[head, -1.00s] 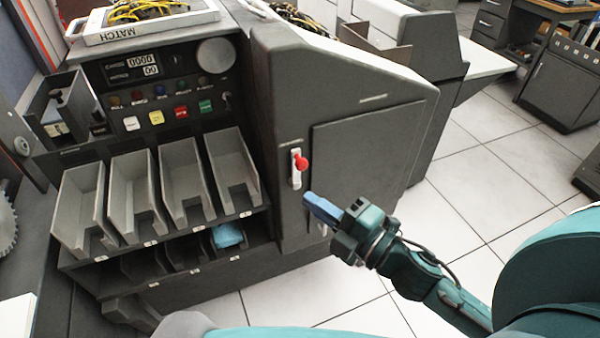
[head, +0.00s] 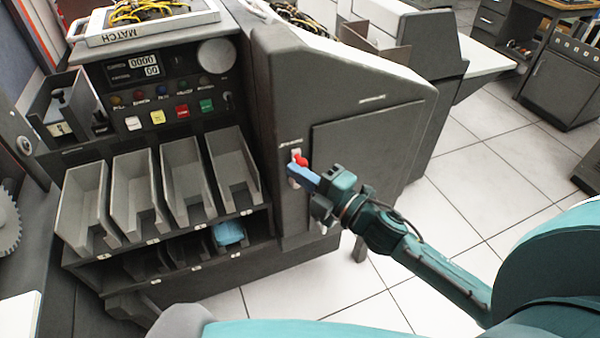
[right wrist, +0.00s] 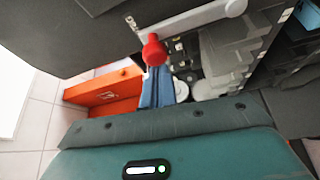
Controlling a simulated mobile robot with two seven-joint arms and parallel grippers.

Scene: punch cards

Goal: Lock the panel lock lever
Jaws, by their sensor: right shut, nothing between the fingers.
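The panel lock lever has a red round knob (head: 300,160) and a pale plate or arm on the front edge of the grey cabinet's side panel. In the right wrist view the red knob (right wrist: 153,50) stands at the end of a pale bar (right wrist: 200,18). My right gripper (head: 291,167) is shut and empty, its blue fingers pointing left across the lever, just below the knob. In the right wrist view its blue fingers (right wrist: 157,88) lie right by the knob. I cannot tell whether they touch it. The fingers hide part of the pale plate. My left gripper is not in view.
The cabinet's flat door panel (head: 365,150) is right of the lever. Grey card trays (head: 133,195) stand to the left, with a blue item (head: 228,233) on the shelf below. White floor tiles (head: 480,200) are open to the right.

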